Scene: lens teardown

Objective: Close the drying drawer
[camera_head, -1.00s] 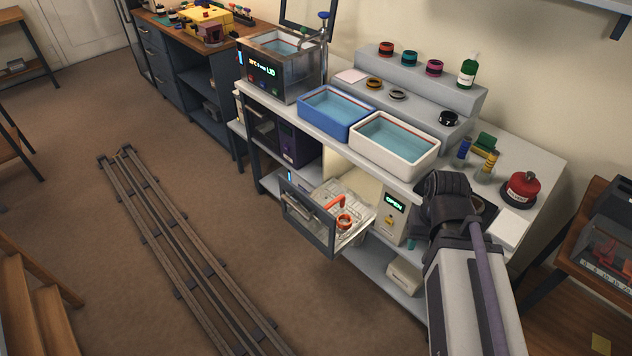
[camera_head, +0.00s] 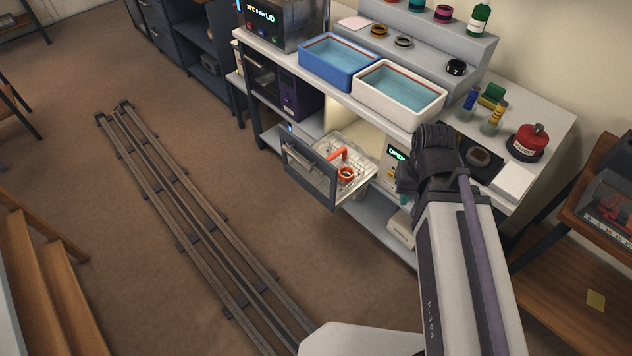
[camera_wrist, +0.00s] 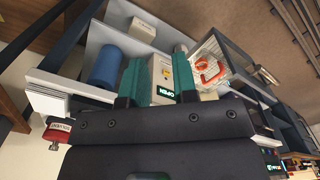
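The drying drawer (camera_head: 309,179) is pulled out from the bench's lower level, with a dark-framed clear front. Inside it are a clear rack, an orange handle (camera_head: 338,154) and an orange ring (camera_head: 346,174). The dryer's panel (camera_head: 396,153) reads OPEN. In the wrist view, the drawer (camera_wrist: 234,52) is at the upper right, with the orange ring (camera_wrist: 201,64) inside. My gripper (camera_wrist: 158,62) is open, its teal fingers apart and pointing toward the dryer's front. It appears apart from the drawer. In the head view my wrist hides most of it.
A blue tub (camera_head: 338,61) and a white tub (camera_head: 398,92) of liquid stand on the bench above. A red bottle (camera_head: 529,142) is at the right. A blue cylinder (camera_wrist: 106,66) is beside my gripper. Floor rails (camera_head: 205,225) run along open floor before the bench.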

